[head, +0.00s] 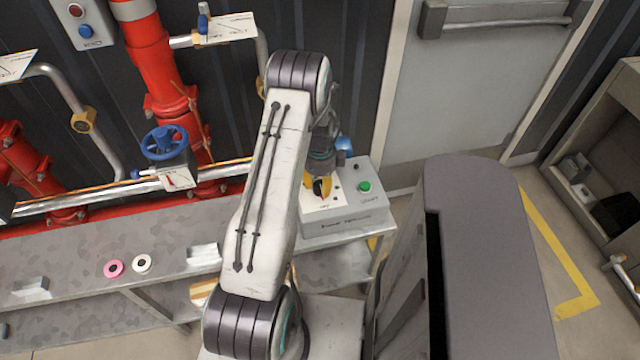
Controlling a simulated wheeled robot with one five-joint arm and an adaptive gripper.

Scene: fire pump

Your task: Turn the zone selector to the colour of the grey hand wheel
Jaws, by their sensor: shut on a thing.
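The zone selector (319,189) is a small dark knob on the sloped white face of a control box (346,227). My gripper (318,186), with yellow fingertips, reaches down from above and is shut on the knob. Small coloured marks sit around the knob, but the fingers partly cover them and I cannot tell which one it points to. A blue hand wheel (164,143) is on the pipework at the left. I see no wheel that is clearly grey.
A green button (364,186) is right of the selector. A pink ring (113,268) and a white ring (142,263) lie on the grey bench (75,255). Red pipes (151,55) stand behind. A grey door (470,90) is at the back right.

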